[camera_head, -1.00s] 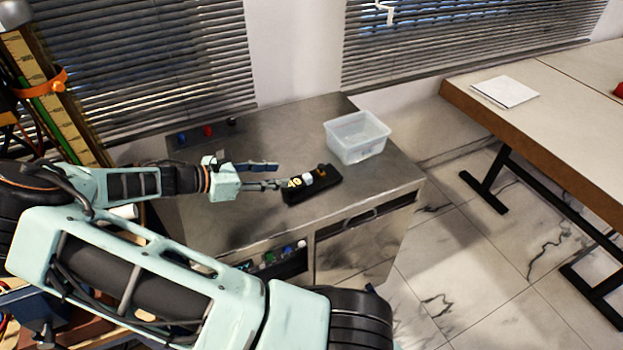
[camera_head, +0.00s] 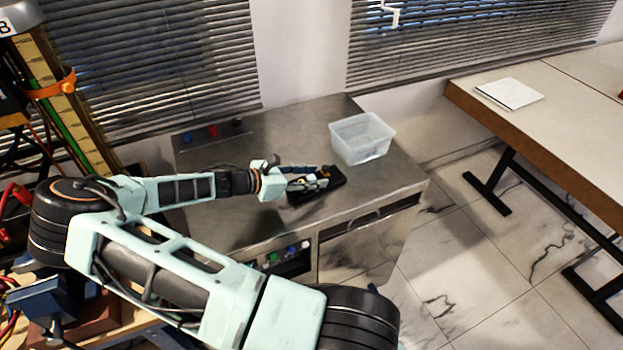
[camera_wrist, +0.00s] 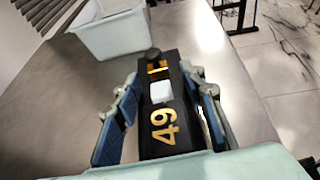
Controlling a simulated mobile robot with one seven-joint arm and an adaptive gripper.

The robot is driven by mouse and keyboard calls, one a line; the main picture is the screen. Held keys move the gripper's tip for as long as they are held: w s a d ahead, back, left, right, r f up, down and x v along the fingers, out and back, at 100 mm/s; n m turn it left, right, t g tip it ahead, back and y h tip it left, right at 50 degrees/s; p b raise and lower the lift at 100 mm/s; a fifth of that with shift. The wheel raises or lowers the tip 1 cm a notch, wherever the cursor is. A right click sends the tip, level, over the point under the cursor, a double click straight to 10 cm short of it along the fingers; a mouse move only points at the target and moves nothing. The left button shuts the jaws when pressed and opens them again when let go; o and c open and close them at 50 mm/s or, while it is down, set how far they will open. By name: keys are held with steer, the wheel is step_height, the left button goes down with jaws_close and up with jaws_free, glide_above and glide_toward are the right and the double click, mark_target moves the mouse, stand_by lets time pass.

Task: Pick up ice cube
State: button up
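The ice cube (camera_wrist: 161,91) is a small whitish block on a black device marked "49" (camera_wrist: 172,131), seen in the wrist view. The device (camera_head: 326,190) lies on the metal cabinet top in the head view, where my gripper largely covers the cube. My gripper (camera_wrist: 163,82) is open, with one blue-padded finger on each side of the device. The cube lies between the fingers and no finger visibly touches it. In the head view, my gripper (camera_head: 318,178) reaches over the device from the left.
A translucent plastic bin (camera_head: 361,138) stands behind and right of the device on the metal cabinet (camera_head: 245,215). Small coloured knobs (camera_head: 213,131) sit at the cabinet's back left. A wooden-edged table (camera_head: 545,125) with a white paper (camera_head: 509,93) stands at the right, across open floor.

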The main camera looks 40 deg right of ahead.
steer(key=shift+d, duration=0.2)
steer(key=c, duration=1)
steer(key=shift+o, duration=0.2)
